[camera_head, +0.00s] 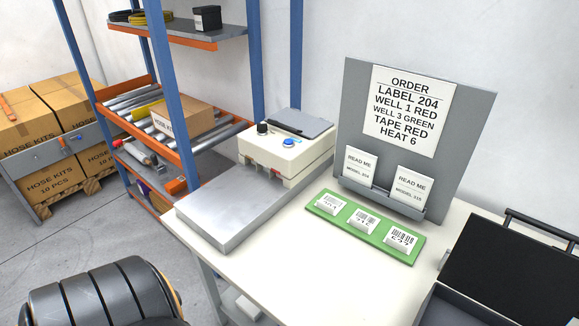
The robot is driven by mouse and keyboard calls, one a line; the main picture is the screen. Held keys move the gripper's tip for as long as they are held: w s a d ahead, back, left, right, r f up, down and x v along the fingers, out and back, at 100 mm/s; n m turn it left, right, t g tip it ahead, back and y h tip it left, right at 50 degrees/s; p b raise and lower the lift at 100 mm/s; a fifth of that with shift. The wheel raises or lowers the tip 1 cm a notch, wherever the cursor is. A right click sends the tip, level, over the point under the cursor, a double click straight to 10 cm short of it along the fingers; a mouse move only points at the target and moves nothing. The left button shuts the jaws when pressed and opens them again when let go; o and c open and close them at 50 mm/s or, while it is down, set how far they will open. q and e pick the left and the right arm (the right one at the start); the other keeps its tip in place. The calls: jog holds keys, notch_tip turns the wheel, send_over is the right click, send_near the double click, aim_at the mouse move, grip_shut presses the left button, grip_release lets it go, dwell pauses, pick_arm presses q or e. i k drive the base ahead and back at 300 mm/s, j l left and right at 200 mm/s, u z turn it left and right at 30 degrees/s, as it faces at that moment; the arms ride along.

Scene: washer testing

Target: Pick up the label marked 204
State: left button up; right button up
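Three white labels with barcodes stand in a row on a green holder (318,210) on the table: a left label (331,204), a middle label (362,221) and a right label (399,238). Their printed numbers are too small and blurred to read surely, so I cannot tell which is marked 204. The order sheet (410,105) on the grey board reads "LABEL 204". A dark rounded segment at the bottom left looks like part of my own arm. Neither of my grippers is in view.
A white sealing machine (285,155) with a metal plate (235,207) stands left of the holder. Two "READ ME" cards (361,165) sit in the grey board (460,130) behind it. An open dark case (510,265) is at the right. Bare white tabletop (310,280) lies in front.

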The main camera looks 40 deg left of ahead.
aim_at(328, 203)
jog(key=u, duration=1.1)
